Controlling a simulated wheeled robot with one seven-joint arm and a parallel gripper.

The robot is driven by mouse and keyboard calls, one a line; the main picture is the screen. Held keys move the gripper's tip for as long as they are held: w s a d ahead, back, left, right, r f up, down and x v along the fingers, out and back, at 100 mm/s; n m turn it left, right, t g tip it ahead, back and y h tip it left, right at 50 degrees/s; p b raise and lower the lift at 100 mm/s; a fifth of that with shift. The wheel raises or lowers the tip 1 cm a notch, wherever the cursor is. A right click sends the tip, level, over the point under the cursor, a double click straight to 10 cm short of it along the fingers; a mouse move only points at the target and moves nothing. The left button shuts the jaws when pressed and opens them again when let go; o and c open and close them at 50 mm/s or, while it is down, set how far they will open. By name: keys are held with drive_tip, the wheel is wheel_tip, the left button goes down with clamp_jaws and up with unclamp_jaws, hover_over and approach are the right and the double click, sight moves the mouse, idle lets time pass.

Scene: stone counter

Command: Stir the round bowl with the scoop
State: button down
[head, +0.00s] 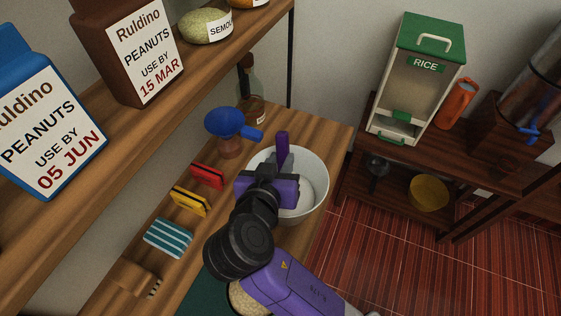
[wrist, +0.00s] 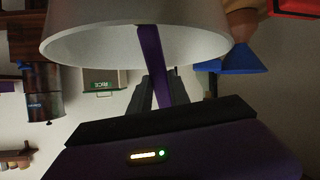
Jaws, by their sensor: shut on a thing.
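The round bowl (head: 318,180) is white and stands on the wooden counter, right of centre in the head view. In the wrist view its outside wall and rim (wrist: 75,40) fill the top. My gripper (head: 281,165) is over the bowl and covers part of its inside. It is shut on the purple scoop (head: 283,143), whose handle sticks up above the fingers. In the wrist view the purple scoop (wrist: 151,65) runs from between the fingers (wrist: 163,95) to the bowl's rim. The scoop's head and the bowl's contents are hidden.
Red (head: 207,176) and yellow (head: 190,201) packets and a striped cloth-like item (head: 168,238) lie along the counter. A dark bottle (head: 252,95) stands behind. A shelf with peanut containers (head: 140,50) overhangs the left side.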

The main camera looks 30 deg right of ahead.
drive_tip(key=shift+w+d+r+p, duration=0.35)
drive_tip(key=shift+w+r+p, duration=0.65)
drive_tip(key=shift+r, duration=0.8)
drive_tip(key=shift+w+d+r+p, duration=0.4)
drive_tip(key=shift+w+r+p, duration=0.15)
drive_tip(key=shift+r+p, duration=1.1)
drive_tip(key=shift+w+d+r+p, duration=0.35)
drive_tip(key=shift+w+r+p, duration=0.55)
drive_tip(key=shift+r, duration=1.05)
drive_tip(key=shift+s+r, duration=0.1)
wheel_tip(320, 180, up, 3)
drive_tip(key=shift+f+p, duration=0.15)
drive_tip(key=shift+p, duration=1.1)
drive_tip(key=shift+r, duration=1.05)
